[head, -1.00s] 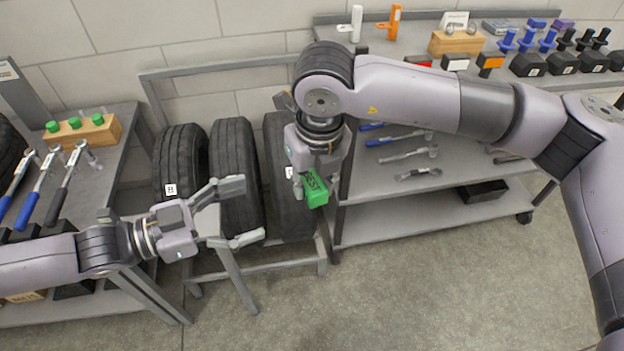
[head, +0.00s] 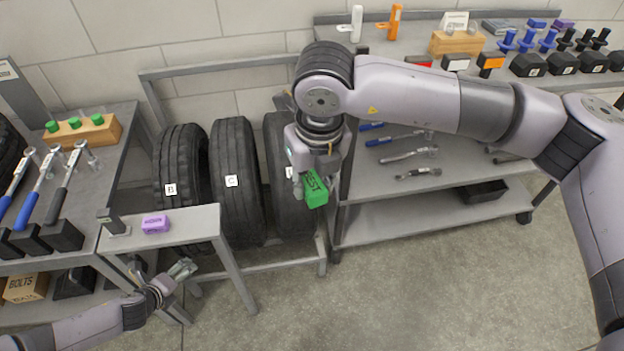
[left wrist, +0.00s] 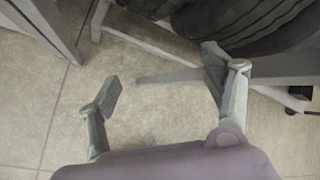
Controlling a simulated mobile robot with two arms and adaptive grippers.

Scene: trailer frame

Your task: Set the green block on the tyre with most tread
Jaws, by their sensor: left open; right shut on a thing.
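In the head view my right gripper (head: 311,177) points down, shut on the green block (head: 316,192), which has dark lettering. It holds the block in front of the rightmost tyre (head: 290,200) of the rack, whose label is mostly hidden by the arm. Tyre C (head: 236,195) stands left of it and tyre B (head: 182,165) further left; all are upright. The tread depth is hard to compare from here. My left gripper (head: 186,270) is low, below the small table; the left wrist view shows its fingers (left wrist: 160,85) apart with floor between them.
A small grey table (head: 190,222) with a purple block (head: 155,223) stands before tyre B. The metal rack (head: 270,268) holds the tyres. A bench (head: 95,170) with torque tools is at left, a shelf cart (head: 410,225) at right. Floor in front is clear.

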